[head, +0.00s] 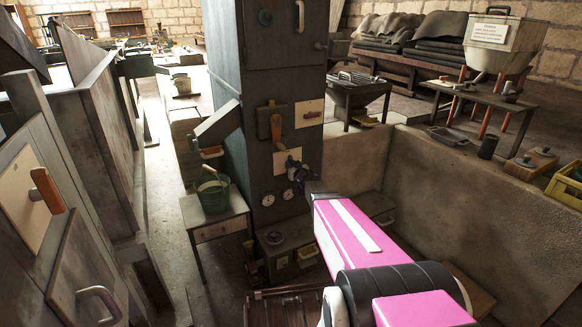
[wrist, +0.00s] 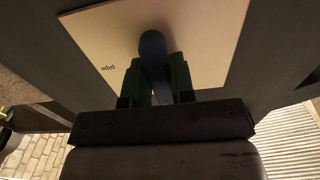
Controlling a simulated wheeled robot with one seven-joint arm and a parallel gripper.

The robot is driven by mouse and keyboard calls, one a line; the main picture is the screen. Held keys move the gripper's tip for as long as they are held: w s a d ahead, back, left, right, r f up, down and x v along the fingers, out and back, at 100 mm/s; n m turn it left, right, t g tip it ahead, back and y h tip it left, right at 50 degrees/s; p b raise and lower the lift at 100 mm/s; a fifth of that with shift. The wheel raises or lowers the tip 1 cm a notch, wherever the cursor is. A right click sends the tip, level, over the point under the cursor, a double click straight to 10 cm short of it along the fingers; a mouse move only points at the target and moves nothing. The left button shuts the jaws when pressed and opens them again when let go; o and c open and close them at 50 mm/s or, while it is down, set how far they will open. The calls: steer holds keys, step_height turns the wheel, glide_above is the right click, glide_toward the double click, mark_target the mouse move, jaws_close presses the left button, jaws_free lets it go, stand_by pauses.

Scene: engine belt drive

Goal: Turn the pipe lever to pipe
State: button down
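The pipe lever shows in the wrist view as a dark blue rounded handle (wrist: 153,50) on a pale plate (wrist: 210,45). The plate carries the word "pipe", seen upside down, left of the handle. My gripper (wrist: 155,80) has one green finger on each side of the handle. The handle nearly fills the space between them; I cannot tell whether they press on it. In the head view my gripper (head: 297,168) is at the pale plate (head: 283,158) low on the dark column, and it hides most of the lever there.
A green bucket (head: 213,195) stands on a small table at left. A low wall (head: 470,200) bounds the right.

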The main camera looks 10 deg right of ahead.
steer(key=shift+m, duration=0.3)
steer(key=m, duration=0.3)
steer(key=shift+a, duration=0.1)
steer(key=m, duration=0.9)
steer(key=shift+a+r, duration=0.1)
steer(key=m, duration=0.4)
steer(key=shift+m, duration=0.4)
steer(key=c, duration=1)
jaws_free()
steer(key=shift+s+r, duration=0.1)
